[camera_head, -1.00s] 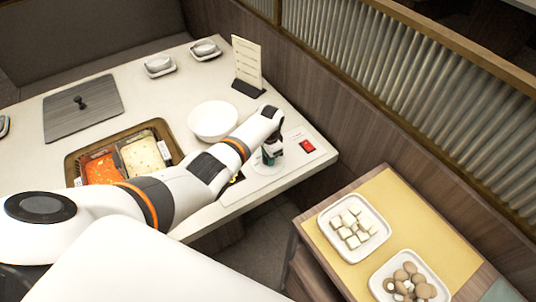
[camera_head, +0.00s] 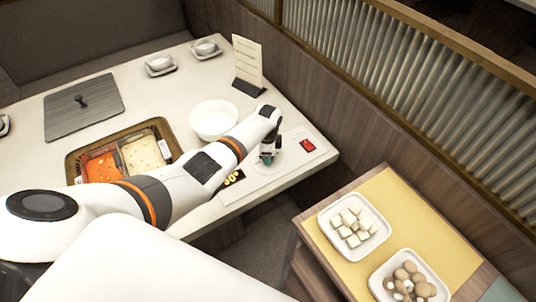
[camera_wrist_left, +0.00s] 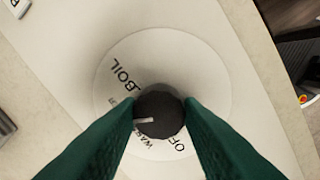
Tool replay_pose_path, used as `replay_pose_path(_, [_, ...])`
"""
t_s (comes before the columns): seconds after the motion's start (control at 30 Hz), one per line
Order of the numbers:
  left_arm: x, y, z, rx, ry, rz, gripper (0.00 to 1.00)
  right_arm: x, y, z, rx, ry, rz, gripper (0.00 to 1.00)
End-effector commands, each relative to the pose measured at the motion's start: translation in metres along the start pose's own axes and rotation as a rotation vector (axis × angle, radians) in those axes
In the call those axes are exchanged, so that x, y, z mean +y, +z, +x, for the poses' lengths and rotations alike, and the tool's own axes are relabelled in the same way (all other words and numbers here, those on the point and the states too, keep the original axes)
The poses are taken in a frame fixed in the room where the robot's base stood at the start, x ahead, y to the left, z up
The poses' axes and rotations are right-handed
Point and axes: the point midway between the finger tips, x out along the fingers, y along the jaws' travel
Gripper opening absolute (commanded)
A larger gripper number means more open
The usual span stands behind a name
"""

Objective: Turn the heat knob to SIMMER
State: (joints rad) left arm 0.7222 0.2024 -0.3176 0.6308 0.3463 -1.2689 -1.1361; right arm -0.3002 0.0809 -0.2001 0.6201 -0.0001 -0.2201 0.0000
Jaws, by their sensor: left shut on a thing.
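The heat knob (camera_wrist_left: 165,105) is a small dark round knob with a white pointer line, on a pale round dial plate (camera_wrist_left: 205,60). The pointer faces left in the left wrist view. BOIL is readable above left of the knob, OFF below it and part of WARM below left. Other lettering is partly hidden. My left gripper (camera_head: 267,159) is over the dial at the table's right end. Its green fingers are shut on the knob, one on each side, in the left wrist view (camera_wrist_left: 161,113). My right gripper is not in view.
A red switch (camera_head: 307,146) is just right of the dial, and a black panel with yellow marks (camera_head: 233,179) is left of it. A white bowl (camera_head: 212,118) and menu stand (camera_head: 248,62) are behind. A divided pot (camera_head: 69,162) sits left. A side table (camera_head: 385,200) holds food plates.

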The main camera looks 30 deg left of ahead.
Motion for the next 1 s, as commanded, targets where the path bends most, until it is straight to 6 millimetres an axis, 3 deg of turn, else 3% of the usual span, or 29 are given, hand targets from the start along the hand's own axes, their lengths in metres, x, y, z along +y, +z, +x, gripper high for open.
replay_pose_path(0.37, [0.0,0.0,0.0,-0.001,0.001,0.004,0.11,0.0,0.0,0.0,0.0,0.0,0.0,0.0])
replay_pose_path(0.4, [0.001,0.0,0.0,-0.001,0.002,0.004,0.35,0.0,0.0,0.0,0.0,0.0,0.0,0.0])
replay_pose_path(0.53, [0.0,0.0,0.0,-0.001,0.001,0.004,0.55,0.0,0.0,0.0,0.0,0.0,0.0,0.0])
replay_pose_path(0.83, [0.0,0.0,-0.002,-0.001,0.001,0.004,0.55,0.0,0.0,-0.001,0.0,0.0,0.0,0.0])
replay_pose_path(1.0, [0.001,0.0,-0.019,-0.002,0.003,0.003,0.55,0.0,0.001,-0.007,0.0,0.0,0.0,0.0])
